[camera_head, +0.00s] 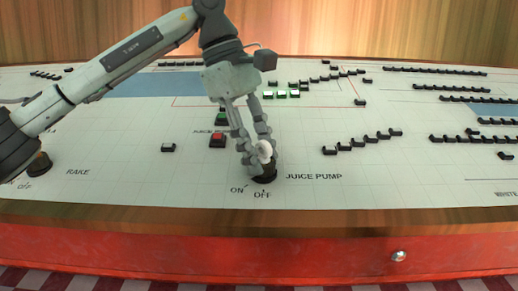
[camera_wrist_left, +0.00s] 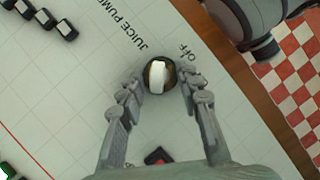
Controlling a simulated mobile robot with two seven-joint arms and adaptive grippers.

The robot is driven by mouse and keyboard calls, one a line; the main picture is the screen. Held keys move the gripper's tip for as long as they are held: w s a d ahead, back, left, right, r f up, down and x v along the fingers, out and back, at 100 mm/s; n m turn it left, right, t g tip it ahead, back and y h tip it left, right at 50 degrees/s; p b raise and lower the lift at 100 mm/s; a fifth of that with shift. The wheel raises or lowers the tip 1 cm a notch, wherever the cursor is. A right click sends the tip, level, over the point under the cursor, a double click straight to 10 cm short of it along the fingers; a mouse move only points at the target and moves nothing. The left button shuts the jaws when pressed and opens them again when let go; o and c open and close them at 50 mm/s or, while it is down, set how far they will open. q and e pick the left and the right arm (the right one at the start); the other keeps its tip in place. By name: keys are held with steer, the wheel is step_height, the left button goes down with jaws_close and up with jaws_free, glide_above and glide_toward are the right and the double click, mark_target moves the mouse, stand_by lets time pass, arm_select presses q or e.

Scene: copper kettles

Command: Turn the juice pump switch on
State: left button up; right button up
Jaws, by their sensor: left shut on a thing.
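The juice pump switch (camera_head: 264,175) is a round dark knob with a white bar across its top, near the front edge of the panel. "JUICE PUMP" is printed to its right, with "ON" and "OFF" in front of it. My left gripper (camera_head: 257,160) comes down from above and is shut on the knob. In the left wrist view the knob (camera_wrist_left: 158,76) sits between the two fingertips (camera_wrist_left: 161,82), and its white bar shows. The fingers hide part of the knob in the head view. I cannot tell for sure which label the bar points to. My right gripper is not in view.
A red button (camera_head: 217,140) and a green one (camera_head: 221,118) stand behind and left of the knob. The rake knob (camera_head: 39,164) is at far left. Rows of black pieces (camera_head: 367,140) lie to the right. The panel's wooden front edge (camera_head: 330,218) is close.

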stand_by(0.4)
arm_select(q)
steer(key=o, duration=1.2)
steer(key=shift+c, duration=0.2)
steer(key=v, duration=1.2)
